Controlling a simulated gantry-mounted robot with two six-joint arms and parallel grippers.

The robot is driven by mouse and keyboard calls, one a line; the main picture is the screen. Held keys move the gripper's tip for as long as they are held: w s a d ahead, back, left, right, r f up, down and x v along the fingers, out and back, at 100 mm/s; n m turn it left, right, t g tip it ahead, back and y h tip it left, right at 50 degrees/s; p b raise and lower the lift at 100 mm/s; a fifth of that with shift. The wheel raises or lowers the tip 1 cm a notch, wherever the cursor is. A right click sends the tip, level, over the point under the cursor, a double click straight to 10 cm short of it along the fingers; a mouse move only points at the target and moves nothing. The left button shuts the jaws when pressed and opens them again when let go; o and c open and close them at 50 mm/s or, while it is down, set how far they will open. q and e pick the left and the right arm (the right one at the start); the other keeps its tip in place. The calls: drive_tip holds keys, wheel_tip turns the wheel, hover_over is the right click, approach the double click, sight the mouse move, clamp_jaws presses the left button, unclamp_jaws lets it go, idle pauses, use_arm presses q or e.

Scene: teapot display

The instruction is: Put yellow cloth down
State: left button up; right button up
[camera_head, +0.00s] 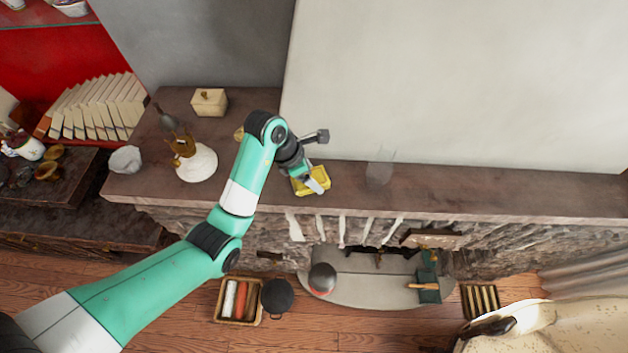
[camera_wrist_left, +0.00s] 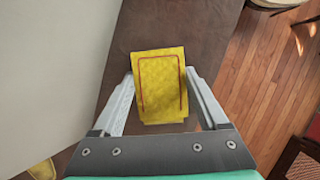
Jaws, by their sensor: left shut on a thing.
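The yellow cloth (camera_head: 315,188) is at the front edge of the brown mantel shelf (camera_head: 440,190) in the head view. In the left wrist view the cloth (camera_wrist_left: 160,85) is a flat yellow piece with a thin red line near its border. My left gripper (camera_head: 313,178) is shut on the cloth, with one finger at each side of it in the wrist view (camera_wrist_left: 160,78). The cloth shows over the brown shelf there; I cannot tell whether it touches the surface. My right gripper is not in view.
A clear glass (camera_head: 380,170) stands on the shelf to the right of the cloth. A cream box (camera_head: 209,103), a white round object (camera_head: 198,163) and a pale bowl (camera_head: 125,160) are at the left. The shelf's right part is clear. Its front edge drops towards the hearth.

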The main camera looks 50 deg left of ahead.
use_arm(q)
drive_tip(key=shift+w+r, duration=0.1)
drive_tip(key=shift+r, duration=0.05)
drive_tip(key=shift+f, duration=0.35)
drive_tip(key=o, duration=1.2)
drive_tip(key=shift+f, duration=0.15)
drive_tip(key=shift+r, duration=0.55)
drive_tip(key=p+v, duration=0.2)
drive_tip(key=v, duration=0.2)
drive_tip(key=shift+a+r, duration=0.1)
drive_tip(key=shift+r, duration=0.3)
drive_tip(key=p+v, duration=0.7)
drive_tip(key=p, duration=0.2)
